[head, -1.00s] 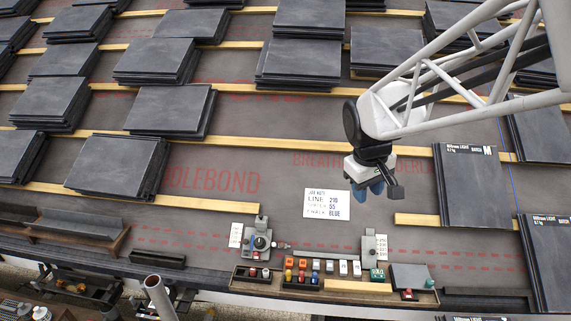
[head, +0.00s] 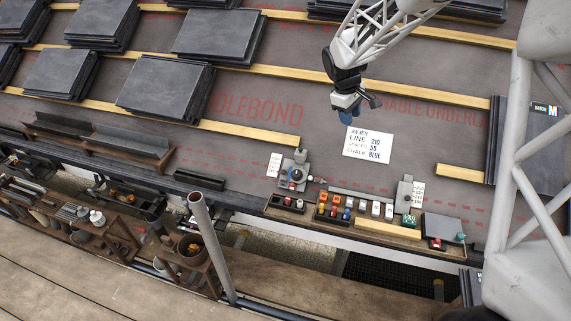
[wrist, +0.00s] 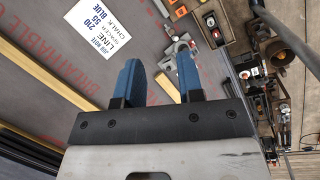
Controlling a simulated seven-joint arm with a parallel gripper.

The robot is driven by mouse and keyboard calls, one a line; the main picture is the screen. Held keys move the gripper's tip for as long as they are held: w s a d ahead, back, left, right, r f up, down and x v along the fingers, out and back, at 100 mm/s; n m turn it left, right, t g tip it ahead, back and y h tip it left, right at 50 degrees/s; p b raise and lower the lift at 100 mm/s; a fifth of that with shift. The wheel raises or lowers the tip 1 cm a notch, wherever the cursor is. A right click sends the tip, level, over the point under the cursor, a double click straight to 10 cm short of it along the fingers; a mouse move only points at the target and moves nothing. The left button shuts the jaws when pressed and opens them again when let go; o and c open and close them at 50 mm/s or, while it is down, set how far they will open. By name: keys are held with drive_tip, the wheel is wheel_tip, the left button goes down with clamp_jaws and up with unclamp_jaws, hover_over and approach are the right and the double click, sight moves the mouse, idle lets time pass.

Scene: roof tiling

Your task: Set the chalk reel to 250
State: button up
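A grey device with a round dial and blue part (head: 293,174) stands on the roof's lower edge beside a small white card (head: 273,165); it looks like the chalk reel, but its setting is too small to read. A grey unit that seems to be this one shows partly behind the fingers in the wrist view (wrist: 181,48). My gripper (head: 347,116) hangs above the roof, up and right of the dial device, by the job note. Its blue fingers (wrist: 158,82) are apart with nothing held. The job note (head: 368,145) reads line 210, 55, chalk blue.
A second grey unit (head: 404,194) with a scale card stands to the right. Between them a wooden tray (head: 359,228) holds several coloured blocks. Slate stacks (head: 165,88) lie on the battens. A grey pole (head: 211,245) rises in front, left of the tray.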

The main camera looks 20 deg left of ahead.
drive_tip(key=w+a+f+n, duration=0.2)
drive_tip(key=w+a+f, duration=0.3)
drive_tip(key=a+f, duration=0.2)
drive_tip(key=n+h, duration=0.2)
drive_tip(key=n, duration=0.6)
approach(283, 171)
drive_tip(key=f, duration=0.1)
drive_tip(key=shift+s+d+t, duration=0.15)
drive_tip(key=shift+s+t, duration=0.1)
drive_tip(key=shift+t, duration=0.05)
drive_tip(key=shift+f, duration=0.1)
drive_tip(key=shift+x, duration=3.9)
clamp_jaws()
